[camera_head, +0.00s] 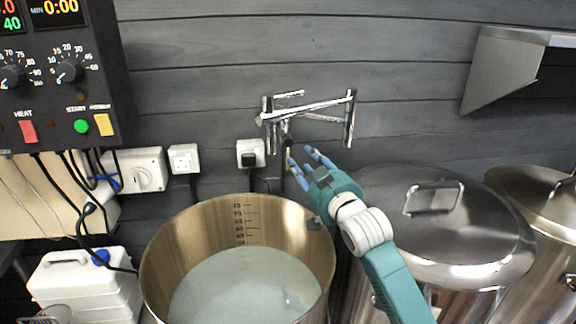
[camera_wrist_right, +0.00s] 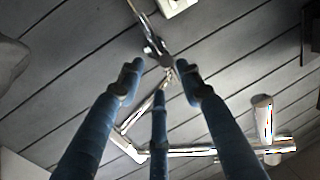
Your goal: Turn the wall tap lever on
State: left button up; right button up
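The chrome wall tap (camera_head: 318,109) is mounted on the grey plank wall, above and behind the open pot. It has jointed tubes, and I cannot tell for sure which part is the lever. My right gripper (camera_head: 304,160) reaches up from the lower right, just below the tap. Its blue fingers are spread and hold nothing. In the right wrist view the tap (camera_wrist_right: 188,152) lies beyond the fingers of my right gripper (camera_wrist_right: 160,82), with one joint showing between the fingertips. I cannot tell whether any finger touches it. My left gripper is not in view.
A large open pot (camera_head: 155,255) with pale liquid stands below the tap. A lidded steel pot (camera_head: 470,230) stands right of my arm. A control box (camera_head: 60,110), wall sockets (camera_head: 184,158) and a white canister (camera_head: 80,280) are at left. A metal shelf (camera_head: 500,70) juts out upper right.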

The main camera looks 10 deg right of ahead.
aim_at(289, 169)
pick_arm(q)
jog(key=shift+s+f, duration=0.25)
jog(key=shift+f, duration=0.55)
pick_arm(e)
jog(key=shift+w+a+f, duration=0.35)
jog(key=shift+w+f, duration=0.35)
jog(key=shift+w, duration=1.05)
jog(key=shift+w+a+f, duration=0.35)
jog(key=shift+w+f, duration=0.35)
jog(key=shift+w, duration=1.05)
jog(key=shift+w+a+f, duration=0.35)
jog(key=shift+w+f, duration=0.35)
jog(key=shift+w, duration=1.05)
grip_shut()
